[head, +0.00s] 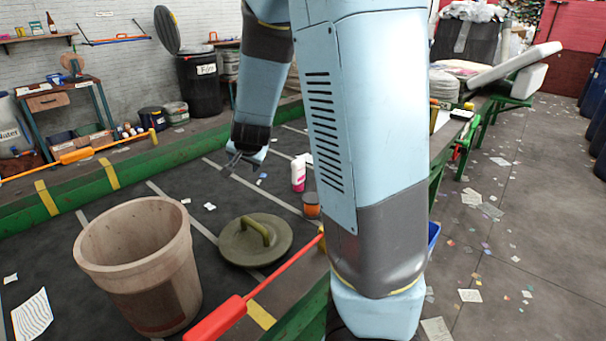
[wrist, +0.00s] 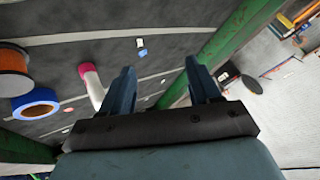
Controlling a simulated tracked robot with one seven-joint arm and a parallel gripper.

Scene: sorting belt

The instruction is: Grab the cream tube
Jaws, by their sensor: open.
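The cream tube (head: 298,174), white with a pink end, stands on the dark belt just left of my arm in the head view. In the wrist view the cream tube (wrist: 94,88) shows left of my fingers, its pink end toward the top left. My gripper (head: 238,166) hangs over the belt, to the left of the tube and apart from it. In the wrist view my gripper (wrist: 160,68) has its two fingers spread with nothing between them. The tube's lower part is partly hidden by my left finger there.
A beige bucket (head: 138,262) and a green round lid (head: 256,241) are on the belt in front. A blue-rimmed roll (wrist: 36,103) shows in the wrist view. A green rail (head: 130,190) edges the belt.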

